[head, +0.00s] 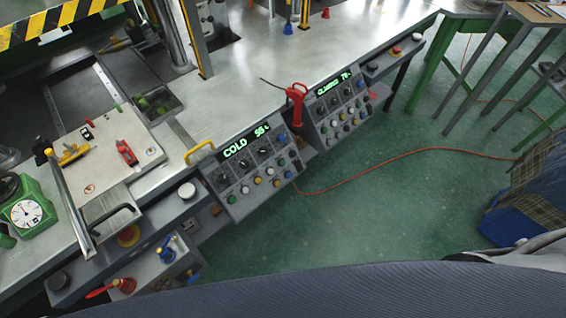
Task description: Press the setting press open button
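Two sloped grey control panels sit on the front edge of the bench in the head view. The left panel (251,170) has a green display (247,141) reading "COLD" and a number, with dark knobs and rows of small coloured buttons. The right panel (341,108) has a display (333,83) that seems to read "CLAMPED" and a number, with similar knobs and buttons. The button labels are too small to read, so I cannot tell which one is the press open button. Neither of my grippers is in view.
A red handled tool (297,104) stands between the panels. A yellow handle (200,151) rises left of the left panel. A green dial gauge (27,212) and a hinged plate (106,159) are at left. An orange cable (400,155) crosses the open green floor.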

